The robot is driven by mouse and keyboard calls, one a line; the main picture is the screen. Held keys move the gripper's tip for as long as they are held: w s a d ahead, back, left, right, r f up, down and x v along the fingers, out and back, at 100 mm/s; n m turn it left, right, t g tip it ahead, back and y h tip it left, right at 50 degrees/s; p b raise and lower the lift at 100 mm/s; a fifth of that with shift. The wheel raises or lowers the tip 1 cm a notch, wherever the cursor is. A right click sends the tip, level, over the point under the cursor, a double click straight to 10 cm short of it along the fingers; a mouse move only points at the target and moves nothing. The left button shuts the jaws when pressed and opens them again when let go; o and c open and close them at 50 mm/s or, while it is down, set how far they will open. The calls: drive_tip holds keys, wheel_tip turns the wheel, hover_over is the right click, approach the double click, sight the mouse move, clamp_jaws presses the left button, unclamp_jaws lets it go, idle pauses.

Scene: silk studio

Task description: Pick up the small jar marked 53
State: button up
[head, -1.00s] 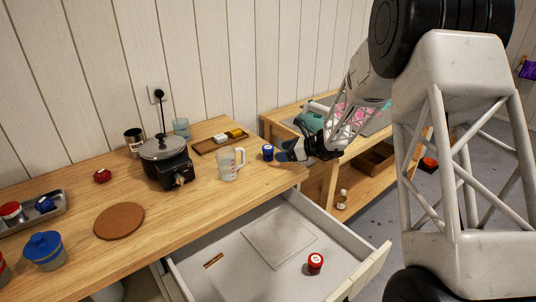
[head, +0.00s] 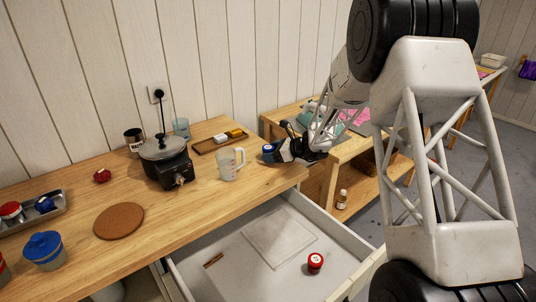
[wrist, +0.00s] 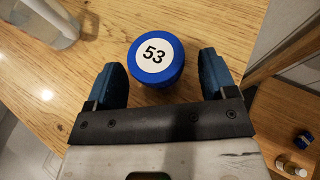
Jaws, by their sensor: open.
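The small jar marked 53 (wrist: 155,72) stands upright on the wooden table, its blue lid with a white label facing up in the wrist view. In the head view the jar (head: 268,149) is near the table's right end, partly covered by my gripper. My gripper (wrist: 164,80) is open, with one blue finger on each side of the jar. A gap shows between the jar and each finger; the jar sits nearer the fingertips. In the head view my gripper (head: 276,151) reaches in from the right, low over the table.
A clear measuring jug (head: 229,165) stands just left of the jar. A wooden tray (head: 211,146) with small blocks lies behind. The open drawer (head: 215,285) below holds a red-lidded jar (head: 315,263). A lower wooden bench (head: 350,150) stands to the right.

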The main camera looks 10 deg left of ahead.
sight(269, 148)
drive_tip(key=shift+x, duration=0.75)
drive_tip(key=c, duration=1)
drive_tip(key=shift+r, duration=0.15)
drive_tip(key=shift+r, duration=0.5)
drive_tip(key=shift+s+d+r, duration=0.1)
drive_tip(key=shift+s+r, duration=0.1)
drive_tip(key=shift+r, duration=0.35)
drive_tip(key=shift+s+r, duration=0.15)
drive_tip(key=shift+r, duration=0.45)
drive_tip(key=s+d, duration=0.1)
drive_tip(key=s, duration=0.3)
drive_tip(key=s+d+r, duration=0.1)
drive_tip(key=s+d, duration=0.1)
drive_tip(key=s, duration=0.3)
drive_tip(key=s+d, duration=0.1)
drive_tip(key=s, duration=0.4)
drive_tip(key=shift+s+d+r, duration=0.15)
drive_tip(key=shift+s+d, duration=0.1)
drive_tip(key=shift+d, duration=0.1)
